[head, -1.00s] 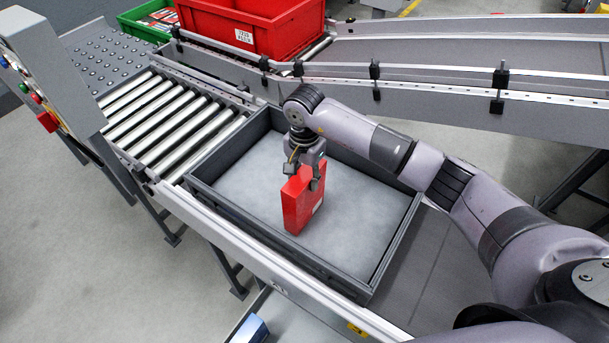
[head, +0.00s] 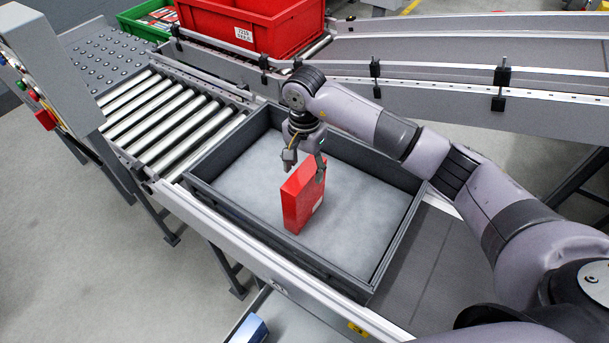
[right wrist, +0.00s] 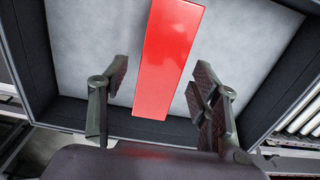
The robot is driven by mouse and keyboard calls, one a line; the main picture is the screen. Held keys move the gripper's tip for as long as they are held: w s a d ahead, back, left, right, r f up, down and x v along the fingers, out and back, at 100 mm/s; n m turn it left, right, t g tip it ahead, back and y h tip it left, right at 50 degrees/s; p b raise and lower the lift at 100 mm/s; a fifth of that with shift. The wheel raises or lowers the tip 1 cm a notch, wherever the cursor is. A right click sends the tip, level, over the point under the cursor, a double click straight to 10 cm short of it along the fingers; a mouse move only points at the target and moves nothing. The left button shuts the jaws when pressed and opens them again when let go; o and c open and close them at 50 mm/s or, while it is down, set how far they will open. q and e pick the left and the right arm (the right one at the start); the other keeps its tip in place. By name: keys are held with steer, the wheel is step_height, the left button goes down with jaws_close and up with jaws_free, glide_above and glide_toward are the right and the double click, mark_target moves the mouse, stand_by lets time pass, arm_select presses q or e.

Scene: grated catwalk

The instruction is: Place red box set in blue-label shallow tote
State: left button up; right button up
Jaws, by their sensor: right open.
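The red box set (head: 303,197) stands upright inside the grey shallow tote (head: 405,222), near its middle. It shows between the fingers in the right wrist view (right wrist: 168,60). My right gripper (head: 304,172) is open just above and behind the box, with its fingers apart. In the right wrist view the open fingers (right wrist: 160,95) lie to either side of the box with gaps. No blue label on the tote shows in these views. My left gripper is out of view.
The tote sits on a conveyor beside metal rollers (head: 165,115). A red crate (head: 245,25) and a green crate (head: 140,20) stand at the back. A guide rail (head: 440,85) runs behind the tote. A control panel (head: 45,70) is at left. The tote floor around the box is bare.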

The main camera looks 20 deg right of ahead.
step_height(320, 180, up, 8)
steer(key=shift+f+b, duration=0.1)
steer(key=shift+b, duration=1.1)
steer(key=shift+r, duration=0.6)
